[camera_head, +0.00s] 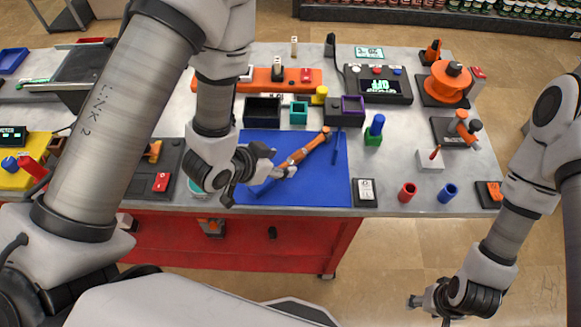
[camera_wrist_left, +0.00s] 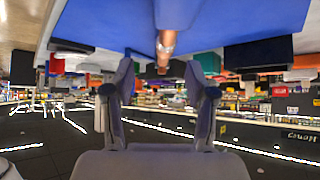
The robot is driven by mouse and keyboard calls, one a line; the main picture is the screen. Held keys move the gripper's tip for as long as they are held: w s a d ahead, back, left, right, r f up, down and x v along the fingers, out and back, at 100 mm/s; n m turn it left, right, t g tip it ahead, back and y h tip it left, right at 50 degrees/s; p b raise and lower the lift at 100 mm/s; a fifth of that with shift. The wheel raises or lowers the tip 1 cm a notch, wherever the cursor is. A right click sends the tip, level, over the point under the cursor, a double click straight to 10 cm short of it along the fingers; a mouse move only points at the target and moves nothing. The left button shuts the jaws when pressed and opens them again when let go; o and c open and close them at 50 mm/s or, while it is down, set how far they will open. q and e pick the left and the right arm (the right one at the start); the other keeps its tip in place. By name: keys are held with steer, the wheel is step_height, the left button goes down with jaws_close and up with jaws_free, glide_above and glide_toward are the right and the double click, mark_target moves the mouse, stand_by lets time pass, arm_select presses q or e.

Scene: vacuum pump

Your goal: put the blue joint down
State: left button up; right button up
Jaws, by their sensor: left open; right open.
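A jointed orange-and-blue rod (camera_head: 308,151) lies slanted on the blue mat (camera_head: 237,138). Its lower-left part (camera_head: 264,188) is blue and blends with the mat. A short thin dark blue stick (camera_head: 336,148) lies to its right. My left gripper (camera_head: 282,164) is open over the rod's lower-left half, its fingers apart, partly hiding it. In the left wrist view the rod's copper end (camera_wrist_left: 165,48) shows ahead between my spread left fingertips (camera_wrist_left: 160,75). Whether the fingers touch the rod cannot be told. My right gripper (camera_head: 428,304) is open and empty, low beyond the table's front edge.
Black (camera_head: 262,108), teal (camera_head: 299,112) and purple (camera_head: 353,107) bins stand behind the mat. Red (camera_head: 407,192) and blue (camera_head: 447,193) cylinders stand at right. A black-framed switch (camera_head: 365,190) sits beside the mat. The mat's right half is mostly clear.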

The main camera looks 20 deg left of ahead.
mark_target(290, 159)
arm_select(q)
steer(key=shift+w+a+f+p, duration=0.2)
steer(key=shift+w+f+p, duration=0.35)
steer(key=shift+w+f, duration=0.55)
steer(key=p+x, duration=0.1)
steer(key=x, duration=0.2)
steer(key=shift+w, duration=0.25)
steer(key=shift+d+f, duration=0.1)
steer(key=shift+d, duration=0.2)
steer(key=shift+s+d, duration=0.15)
steer(key=shift+s, duration=0.15)
steer(key=shift+w, duration=0.15)
jaws_close()
arm_select(e)
steer(key=shift+w+a+r, duration=0.25)
steer(key=shift+w+r, duration=0.2)
steer(key=shift+r, duration=0.3)
arm_select(q)
steer(key=shift+w, duration=0.1)
